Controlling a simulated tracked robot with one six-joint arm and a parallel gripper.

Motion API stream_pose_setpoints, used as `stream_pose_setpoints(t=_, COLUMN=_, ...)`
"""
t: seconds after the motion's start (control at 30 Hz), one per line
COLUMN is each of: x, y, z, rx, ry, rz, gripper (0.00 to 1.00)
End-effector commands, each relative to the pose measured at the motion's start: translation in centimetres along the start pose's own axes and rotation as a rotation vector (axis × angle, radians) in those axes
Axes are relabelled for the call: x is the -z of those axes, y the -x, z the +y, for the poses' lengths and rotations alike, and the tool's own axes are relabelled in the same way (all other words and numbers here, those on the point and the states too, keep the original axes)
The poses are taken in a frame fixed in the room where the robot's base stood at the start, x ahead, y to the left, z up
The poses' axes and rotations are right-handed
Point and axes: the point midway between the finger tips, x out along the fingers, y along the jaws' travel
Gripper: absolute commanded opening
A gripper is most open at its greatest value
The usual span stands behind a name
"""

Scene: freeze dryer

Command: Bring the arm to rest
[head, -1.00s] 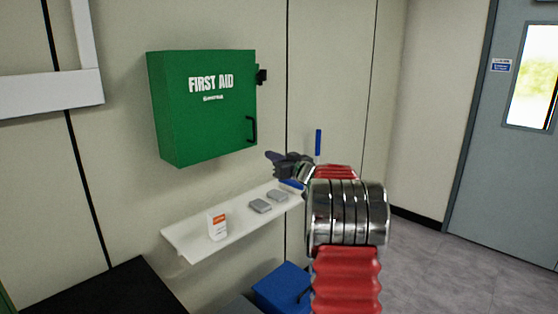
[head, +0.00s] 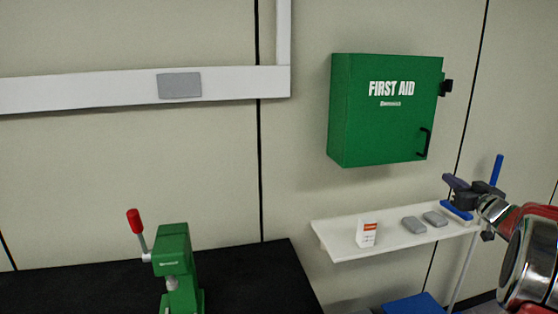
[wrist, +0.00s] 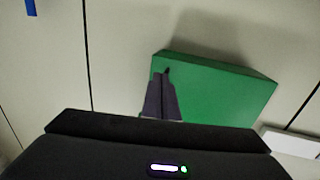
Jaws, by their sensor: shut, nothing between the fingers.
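My gripper (head: 452,184) is at the right of the head view, at the right end of the white shelf and below the right side of the green first aid cabinet (head: 386,110). My arm comes in from the right edge, partly cut off. In the wrist view my gripper's dark fingers (wrist: 166,74) are together and empty, with the green cabinet (wrist: 215,95) behind them. The cabinet door looks shut.
The white shelf (head: 385,246) holds a small white and orange box (head: 366,233) and two grey items (head: 413,224). A green press with a red-knobbed lever (head: 176,262) stands on a black bench (head: 95,295). A blue object (head: 412,304) is below the shelf.

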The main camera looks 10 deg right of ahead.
Motion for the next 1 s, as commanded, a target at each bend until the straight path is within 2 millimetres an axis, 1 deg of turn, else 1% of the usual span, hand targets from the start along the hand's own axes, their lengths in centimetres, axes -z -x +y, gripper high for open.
stream_pose_setpoints(t=0.07, x=-0.4, y=0.0, z=0.5, rx=-0.021, ry=0.031, rz=-0.016, gripper=0.00)
stream_pose_setpoints(t=0.17, x=-1.3, y=0.2, z=2.2, rx=-0.087, ry=0.069, rz=-0.052, gripper=0.00)
stream_pose_setpoints(t=0.27, x=-3.9, y=0.9, z=4.5, rx=-0.187, ry=0.087, rz=-0.123, gripper=0.00)
stream_pose_setpoints(t=0.3, x=-5.4, y=1.5, z=5.4, rx=-0.231, ry=0.088, rz=-0.162, gripper=0.00)
stream_pose_setpoints(t=0.37, x=-7.3, y=2.6, z=6.6, rx=-0.296, ry=0.088, rz=-0.220, gripper=0.00)
stream_pose_setpoints(t=0.4, x=-8.2, y=3.6, z=7.3, rx=-0.339, ry=0.089, rz=-0.258, gripper=0.00)
stream_pose_setpoints(t=0.5, x=-9.9, y=5.8, z=7.6, rx=-0.424, ry=0.087, rz=-0.354, gripper=0.00)
stream_pose_setpoints(t=0.57, x=-10.8, y=7.1, z=7.2, rx=-0.465, ry=0.085, rz=-0.414, gripper=0.00)
stream_pose_setpoints(t=0.67, x=-12.0, y=9.3, z=5.6, rx=-0.517, ry=0.075, rz=-0.515, gripper=0.00)
stream_pose_setpoints(t=0.77, x=-12.8, y=11.7, z=3.0, rx=-0.547, ry=0.064, rz=-0.617, gripper=0.00)
stream_pose_setpoints(t=0.87, x=-13.5, y=13.9, z=0.0, rx=-0.558, ry=0.049, rz=-0.710, gripper=0.00)
stream_pose_setpoints(t=0.9, x=-13.8, y=14.9, z=-1.3, rx=-0.558, ry=0.043, rz=-0.747, gripper=0.00)
stream_pose_setpoints(t=0.97, x=-14.0, y=16.2, z=-3.4, rx=-0.554, ry=0.034, rz=-0.797, gripper=0.00)
stream_pose_setpoints(t=1.0, x=-14.2, y=17.1, z=-4.8, rx=-0.547, ry=0.029, rz=-0.830, gripper=0.00)
